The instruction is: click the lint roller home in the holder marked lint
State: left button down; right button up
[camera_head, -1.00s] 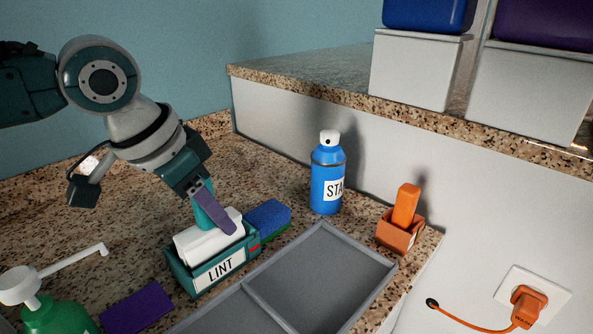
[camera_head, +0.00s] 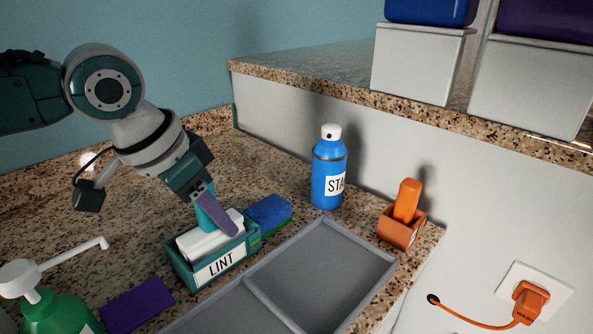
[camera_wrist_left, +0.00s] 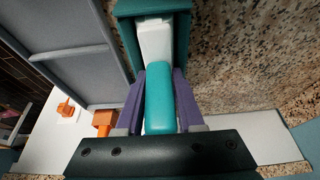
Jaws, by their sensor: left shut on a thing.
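The lint roller has a white roller head (camera_head: 203,241) and a teal handle (camera_head: 206,212). Its head lies down inside the teal holder marked LINT (camera_head: 215,270), with its white top showing at the rim. My left gripper (camera_head: 213,214) is shut on the handle, above the holder. In the left wrist view, the purple fingers (camera_wrist_left: 159,88) flank the teal handle, and the white head reaches into the holder (camera_wrist_left: 125,28). A small mark on the holder's right end looks green. The head's underside is hidden by the holder walls. My right gripper is not in view.
A blue sponge (camera_head: 269,212) sits close behind the holder. A grey divided tray (camera_head: 320,275) lies to its right. A purple cloth (camera_head: 138,305) and green pump bottle (camera_head: 55,312) are front left. A blue spray can (camera_head: 328,175) and orange box (camera_head: 401,232) stand farther right.

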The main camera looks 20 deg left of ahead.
pick_arm(q)
jog(key=shift+c, duration=2.2)
grip_release()
jog(key=p+v, duration=0.1)
jog(key=v, duration=0.9)
